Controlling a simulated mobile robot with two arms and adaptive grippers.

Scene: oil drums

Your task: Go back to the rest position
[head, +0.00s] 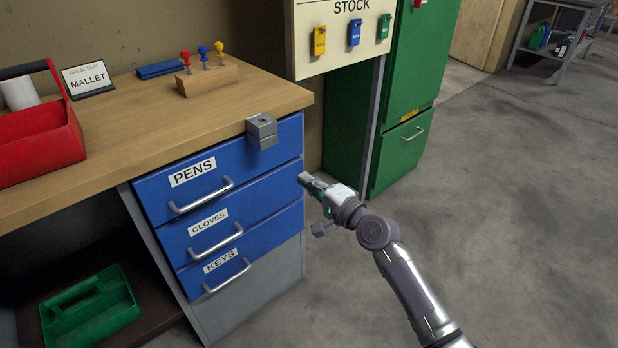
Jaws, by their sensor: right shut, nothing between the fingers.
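My right gripper (310,182) is shut and empty. It hangs in the air in front of the right side of the blue drawer unit, with its arm coming in from the lower right. The drawers labelled PENS (219,170), GLOVES (245,218) and KEYS (255,259) all look closed. My left gripper is not in view.
The wooden bench (130,125) carries a red tote (40,140), a MALLET card (87,79), a peg block (207,78) and a small grey metal block (262,131) at its edge. A green cabinet (404,150) stands behind. Open floor (510,210) lies to the right.

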